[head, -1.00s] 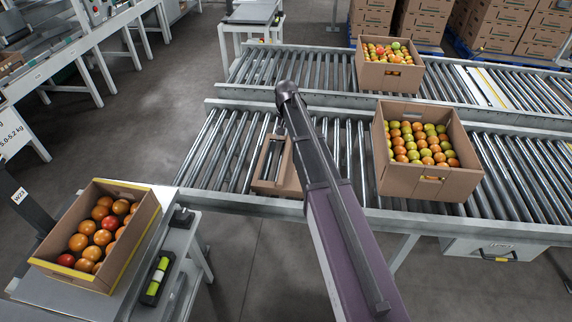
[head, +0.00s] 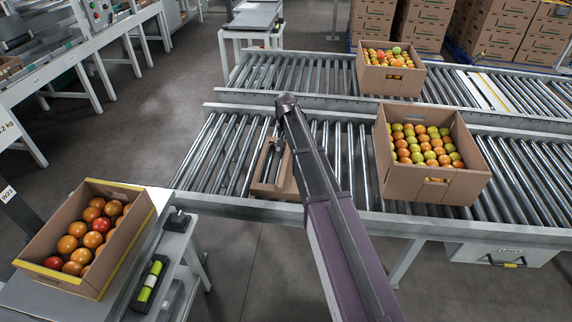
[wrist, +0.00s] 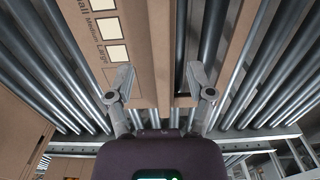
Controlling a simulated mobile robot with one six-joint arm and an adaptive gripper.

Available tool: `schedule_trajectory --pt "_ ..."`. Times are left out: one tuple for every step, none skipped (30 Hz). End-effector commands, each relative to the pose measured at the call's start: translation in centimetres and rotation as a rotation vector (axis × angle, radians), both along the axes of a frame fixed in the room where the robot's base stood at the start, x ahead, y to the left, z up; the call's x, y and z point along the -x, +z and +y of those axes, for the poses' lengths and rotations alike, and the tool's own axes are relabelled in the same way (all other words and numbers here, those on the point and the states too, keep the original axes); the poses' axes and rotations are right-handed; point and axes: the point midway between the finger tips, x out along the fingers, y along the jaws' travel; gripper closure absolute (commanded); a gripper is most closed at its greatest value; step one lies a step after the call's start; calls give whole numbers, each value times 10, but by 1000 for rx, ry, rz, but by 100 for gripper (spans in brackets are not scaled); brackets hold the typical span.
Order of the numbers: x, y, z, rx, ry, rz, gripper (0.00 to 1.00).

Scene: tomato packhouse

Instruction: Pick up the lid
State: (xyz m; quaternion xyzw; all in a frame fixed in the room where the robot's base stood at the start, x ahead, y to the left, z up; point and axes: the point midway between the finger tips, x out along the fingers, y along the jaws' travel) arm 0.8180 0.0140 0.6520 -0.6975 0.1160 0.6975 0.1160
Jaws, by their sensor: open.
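The lid (head: 265,187) is a brown cardboard piece lying on the near roller conveyor, partly covered by my arm in the head view. In the wrist view, brown cardboard (wrist: 150,40) printed with size words and pale squares fills the upper middle. A narrower brown strip stands to its right, with rollers showing between them. My gripper (wrist: 160,78) is open, its two fingers apart near the cardboard's right side, with nothing between them held. In the head view the fingers are mostly hidden by my arm; whether they touch the cardboard I cannot tell.
A carton of green and orange tomatoes (head: 408,182) stands on the near conveyor (head: 225,150) to the right. Another carton (head: 374,82) is on the far conveyor. A tomato carton (head: 122,253) sits on the bench at lower left. Rollers left of the lid are clear.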

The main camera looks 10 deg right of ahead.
Motion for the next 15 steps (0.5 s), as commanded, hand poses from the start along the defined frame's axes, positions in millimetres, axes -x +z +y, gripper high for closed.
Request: schedule_trajectory --pt "0 0 0 0 0 0 31" --pt "0 0 0 0 0 0 31" --pt "0 0 0 0 0 0 31" --pt "0 -1 0 0 0 0 31" --pt "0 -1 0 0 0 0 31" --pt "0 -2 0 0 0 0 31" --pt "0 -3 0 0 0 0 31" --pt "0 -4 0 0 0 0 31" --pt "0 -7 0 0 0 0 31" --pt "0 -8 0 0 0 0 31" --pt "0 -10 0 0 0 0 31" --pt "0 -13 0 0 0 0 31" --pt "0 -16 0 0 0 0 31" --pt "0 -18 1 0 0 0 31" --pt "1 -21 1 0 0 0 31"
